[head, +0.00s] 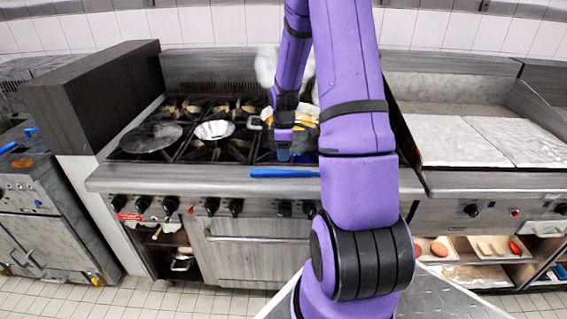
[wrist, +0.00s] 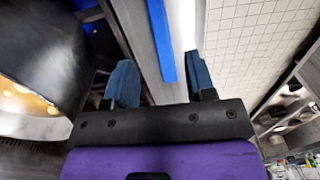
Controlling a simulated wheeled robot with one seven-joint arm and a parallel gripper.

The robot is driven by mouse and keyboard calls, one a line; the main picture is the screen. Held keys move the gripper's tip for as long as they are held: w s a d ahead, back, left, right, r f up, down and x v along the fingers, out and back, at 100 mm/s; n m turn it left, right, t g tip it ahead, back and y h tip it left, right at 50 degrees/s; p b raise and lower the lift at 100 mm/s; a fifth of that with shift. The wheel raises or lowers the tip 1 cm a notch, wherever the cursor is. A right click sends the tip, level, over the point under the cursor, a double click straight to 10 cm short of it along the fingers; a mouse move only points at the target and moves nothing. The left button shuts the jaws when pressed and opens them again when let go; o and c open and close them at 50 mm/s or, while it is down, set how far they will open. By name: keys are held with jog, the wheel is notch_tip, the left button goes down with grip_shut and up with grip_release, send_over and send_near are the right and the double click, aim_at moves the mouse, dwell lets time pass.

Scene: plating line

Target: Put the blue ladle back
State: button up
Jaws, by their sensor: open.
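The blue ladle (head: 285,173) shows as a long flat blue handle along the front ledge of the stove. Its right part is hidden behind my arm in the head view, and I cannot see its bowl. In the wrist view the blue handle (wrist: 161,42) runs up between my two blue fingertips, apart from both. My gripper (head: 291,155) is open and empty, low over the stove's front edge; it also shows in the wrist view (wrist: 163,82). I cannot tell its exact height above the handle.
A steaming pot (head: 254,121) with yellow-orange contents stands behind my gripper, partly hidden. A dark pan (head: 150,137) and a small light pan (head: 214,130) sit on the burners at left. A flat griddle (head: 455,142) is at right. Blue-handled items (head: 8,147) are at far left.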

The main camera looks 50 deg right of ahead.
jog(key=s+a+r+m+t+h, duration=0.1)
jog(key=s+a+r+m, duration=0.1)
jog(key=a+r, duration=0.75)
jog(key=s+a+r+m+t, duration=0.15)
jog(key=a+r, duration=0.45)
jog(key=r, duration=0.6)
jog(key=s+a+r+m+t, duration=0.1)
jog(key=s+a+r+m, duration=0.1)
jog(key=s+a+r, duration=0.2)
jog(key=s+a+r+m+t+y, duration=0.1)
jog(key=s+a+r+m, duration=0.1)
jog(key=s+a+r, duration=0.3)
jog(key=s+a, duration=0.4)
jog(key=s, duration=0.4)
jog(key=shift+r+t, duration=0.15)
jog(key=shift+t, duration=0.2)
jog(key=shift+m, duration=0.25)
